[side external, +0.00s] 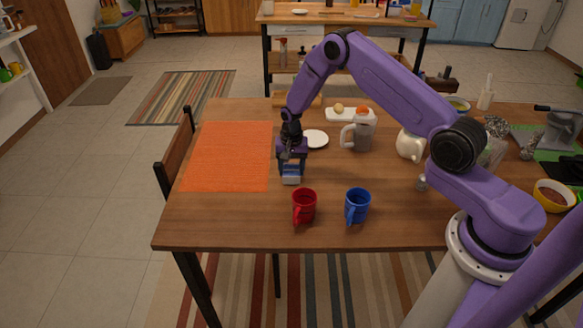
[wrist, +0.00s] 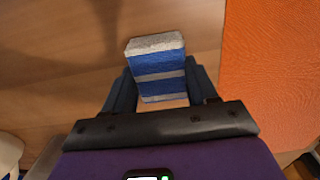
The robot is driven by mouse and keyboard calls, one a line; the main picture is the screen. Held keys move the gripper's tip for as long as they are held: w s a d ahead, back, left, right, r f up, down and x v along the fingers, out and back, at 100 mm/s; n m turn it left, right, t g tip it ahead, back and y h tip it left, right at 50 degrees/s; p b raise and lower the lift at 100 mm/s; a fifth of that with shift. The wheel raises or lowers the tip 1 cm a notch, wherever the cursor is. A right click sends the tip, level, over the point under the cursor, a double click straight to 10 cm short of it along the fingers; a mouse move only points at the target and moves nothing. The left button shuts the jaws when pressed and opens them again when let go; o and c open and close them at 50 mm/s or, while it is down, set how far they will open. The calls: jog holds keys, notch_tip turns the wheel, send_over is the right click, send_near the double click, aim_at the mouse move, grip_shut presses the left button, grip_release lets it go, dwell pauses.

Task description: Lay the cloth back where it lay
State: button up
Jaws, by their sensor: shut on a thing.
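The cloth (side external: 292,180) is a small folded block with blue and white stripes. It also shows in the wrist view (wrist: 158,68). My gripper (side external: 292,168) is shut on it, with one finger on each side in the wrist view (wrist: 161,88). The cloth hangs below the fingers, just right of the orange mat (side external: 227,157) in the side view. I cannot tell whether its underside touches the table (side external: 225,222).
A red mug (side external: 304,206) and a blue mug (side external: 357,206) stand near the front edge. A white plate (side external: 316,139) lies behind my gripper, and a jug (side external: 364,135) stands to its right. The wood left of the red mug is clear.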

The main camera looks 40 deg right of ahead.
aim_at(291, 169)
jog(key=shift+f, duration=0.1)
jog(key=o, duration=1)
jog(key=shift+o, duration=0.2)
notch_tip(291, 169, up, 12)
jog(key=s+a+r+n, duration=1)
jog(key=s+a+r, duration=0.25)
jog(key=s, duration=0.25)
jog(key=s+d+r+n, duration=0.2)
jog(key=s+n, duration=0.3)
jog(key=s, duration=0.7)
jog(key=s+d+r+n, duration=0.1)
jog(key=s+n, duration=0.5)
jog(key=s, duration=0.6)
jog(key=shift+s+d+r+n, duration=0.3)
jog(key=shift+d+r, duration=0.05)
